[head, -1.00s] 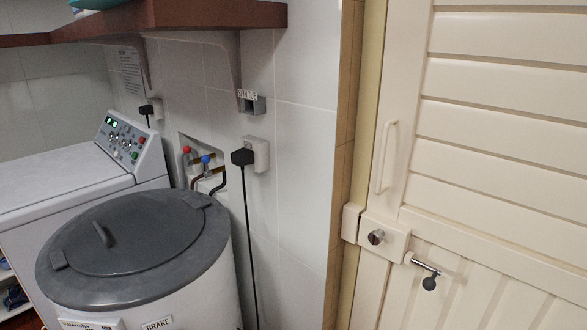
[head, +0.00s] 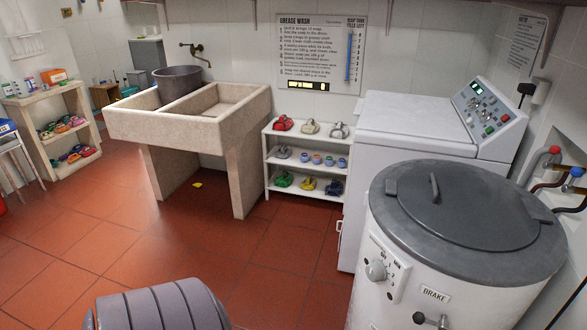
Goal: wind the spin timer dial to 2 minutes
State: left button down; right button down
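The spin timer dial (head: 376,271) is a pale round knob on a white label plate (head: 391,262) on the front of the white spin tub (head: 470,292). The plate carries small dark marks, too small to read surely, so I cannot tell the dial's setting. The tub has a grey lid (head: 462,205) with a handle, and the lid is shut. A BRAKE label (head: 435,294) sits right of the dial, with a small metal lever (head: 432,320) below it. Neither gripper is in view.
A white washing machine (head: 420,125) stands behind the tub. A low shelf (head: 268,160) of coloured items stands left of it, beside a stone double sink (head: 185,130) holding a grey basin (head: 178,82). The red tiled floor (head: 255,262) left of the tub is open.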

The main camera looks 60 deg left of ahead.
aim_at(375, 271)
jog(key=u, duration=1.15)
